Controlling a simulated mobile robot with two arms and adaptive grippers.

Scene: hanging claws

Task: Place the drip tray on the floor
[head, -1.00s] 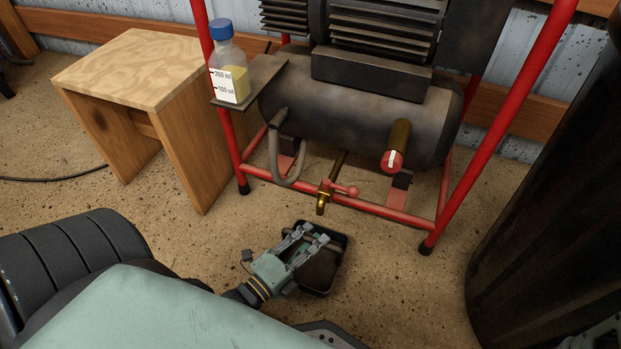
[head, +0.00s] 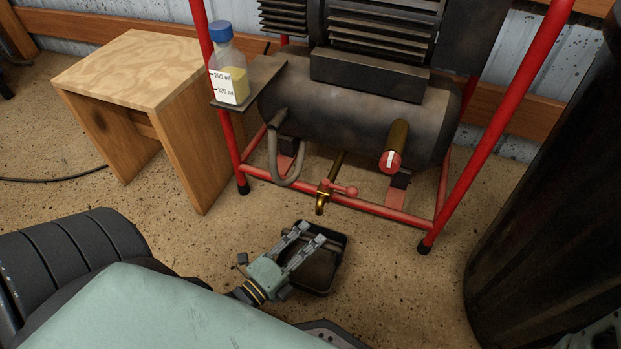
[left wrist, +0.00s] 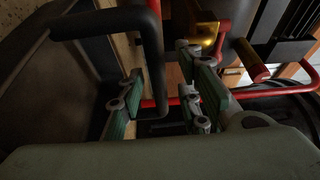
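The drip tray (head: 322,276) is a dark, shallow rectangular tray with a handle. In the head view it appears to rest on the floor, in front of the red frame and near the brass drain valve (head: 322,200). My left gripper (head: 311,234) reaches over the tray from the lower left. In the left wrist view, my left gripper (left wrist: 160,98) has its green-padded fingers apart, with the dark tray handle (left wrist: 152,60) between them and a gap visible. The tray body (left wrist: 45,85) fills the left of that view.
The compressor (head: 350,110) stands in a red tube frame (head: 395,215) just beyond the tray. A bottle (head: 229,70) sits on a small shelf at its left. A wooden stool (head: 135,75) is at the left, a dark cylinder (head: 545,190) at the right. Floor between is clear.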

